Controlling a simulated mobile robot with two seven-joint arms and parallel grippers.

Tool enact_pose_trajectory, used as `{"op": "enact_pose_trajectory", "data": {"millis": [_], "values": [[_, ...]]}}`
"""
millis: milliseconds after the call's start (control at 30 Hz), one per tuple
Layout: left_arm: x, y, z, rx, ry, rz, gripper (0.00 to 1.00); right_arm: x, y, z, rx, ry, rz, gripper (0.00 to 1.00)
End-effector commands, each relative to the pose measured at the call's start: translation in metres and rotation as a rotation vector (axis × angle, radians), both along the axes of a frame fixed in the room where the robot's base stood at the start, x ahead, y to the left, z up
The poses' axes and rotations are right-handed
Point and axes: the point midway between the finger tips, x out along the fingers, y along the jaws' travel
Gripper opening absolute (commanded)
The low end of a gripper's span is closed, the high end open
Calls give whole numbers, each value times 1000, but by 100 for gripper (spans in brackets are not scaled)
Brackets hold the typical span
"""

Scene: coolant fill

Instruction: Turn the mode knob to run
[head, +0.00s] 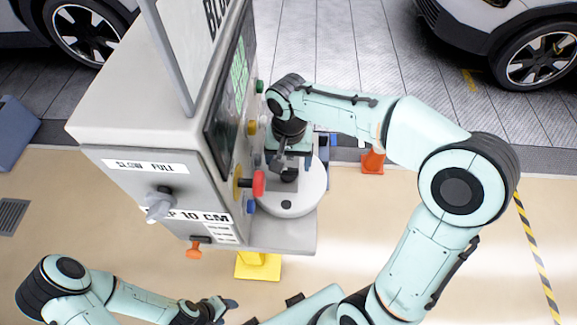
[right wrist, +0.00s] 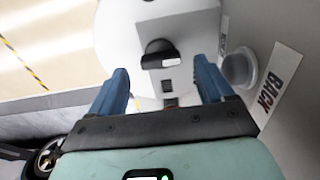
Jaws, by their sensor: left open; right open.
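A grey machine cabinet (head: 140,90) stands left of centre in the head view. A grey knob (head: 158,205) sits on its front under a "SLOW FULL" label. A red handle (head: 258,183) sticks out from its right side. I cannot tell which control is the mode knob, and no "run" mark is readable. My right gripper (right wrist: 165,80) is open; its blue fingers point toward a white round tank with a black knob (right wrist: 158,53), nothing between them. My left gripper (head: 225,306) is open, low at the bottom edge, apart from the cabinet.
The white round tank (head: 308,197) stands on the cabinet's shelf. An orange cone (head: 372,162) and parked cars stand behind. An orange lever (head: 194,252) hangs low on the front.

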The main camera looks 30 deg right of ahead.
Motion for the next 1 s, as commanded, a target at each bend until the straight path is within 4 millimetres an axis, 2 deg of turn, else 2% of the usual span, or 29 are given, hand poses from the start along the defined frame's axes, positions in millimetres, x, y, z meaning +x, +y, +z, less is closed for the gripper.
{"op": "enact_pose_trajectory", "data": {"millis": [33,200,567,667,800,833,1000], "values": [[-1,0,-2,0,1,0,60,-1,0,-9,0,4,0,81],[-3,0,-4,0,3,0,60,0,0,-26,0,1,0,81],[-3,0,-4,0,2,0,60,0,0,-30,0,-1,0,81],[-3,0,-4,0,2,0,60,0,0,-30,0,-1,0,52],[-3,0,-4,0,3,0,60,0,0,-30,0,-1,0,6],[-3,0,-4,0,3,0,60,0,0,-30,0,-1,0,0],[-3,0,-4,0,3,0,60,0,0,-30,1,-1,-12,0]]}}
